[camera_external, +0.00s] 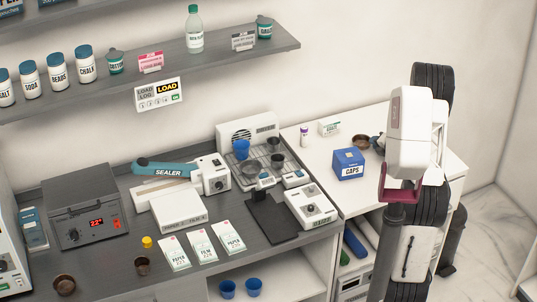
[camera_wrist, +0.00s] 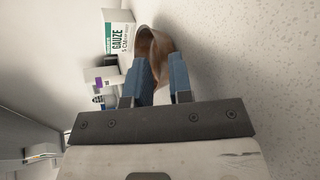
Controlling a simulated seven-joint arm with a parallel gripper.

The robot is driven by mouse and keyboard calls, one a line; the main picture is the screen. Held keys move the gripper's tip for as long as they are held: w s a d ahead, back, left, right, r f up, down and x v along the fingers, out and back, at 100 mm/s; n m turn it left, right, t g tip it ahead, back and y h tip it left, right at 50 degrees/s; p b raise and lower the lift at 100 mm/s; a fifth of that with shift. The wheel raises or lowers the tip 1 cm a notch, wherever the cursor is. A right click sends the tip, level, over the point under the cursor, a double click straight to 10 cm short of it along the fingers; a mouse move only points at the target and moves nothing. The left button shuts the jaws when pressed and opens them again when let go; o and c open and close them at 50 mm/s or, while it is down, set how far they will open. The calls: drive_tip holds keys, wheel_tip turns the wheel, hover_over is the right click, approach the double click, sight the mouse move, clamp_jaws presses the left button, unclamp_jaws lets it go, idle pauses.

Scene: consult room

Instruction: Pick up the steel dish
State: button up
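A brownish metal dish (camera_external: 361,141), which I take for the steel dish, is at the back of the white counter, just left of my gripper (camera_external: 377,143). In the wrist view the dish (camera_wrist: 153,45) is just beyond and partly between the two blue fingers of my gripper (camera_wrist: 162,72). The fingers are apart, and each covers part of the dish. I cannot tell whether they touch it or whether it is clear of the counter.
A blue caps box (camera_external: 348,165) stands in front of the dish. Similar dark cups stand on the grey counter (camera_external: 110,225) at the left.

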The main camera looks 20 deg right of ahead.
drive_tip(key=shift+w+f, duration=0.1)
drive_tip(key=shift+w, duration=0.15)
idle(0.4)
clamp_jaws()
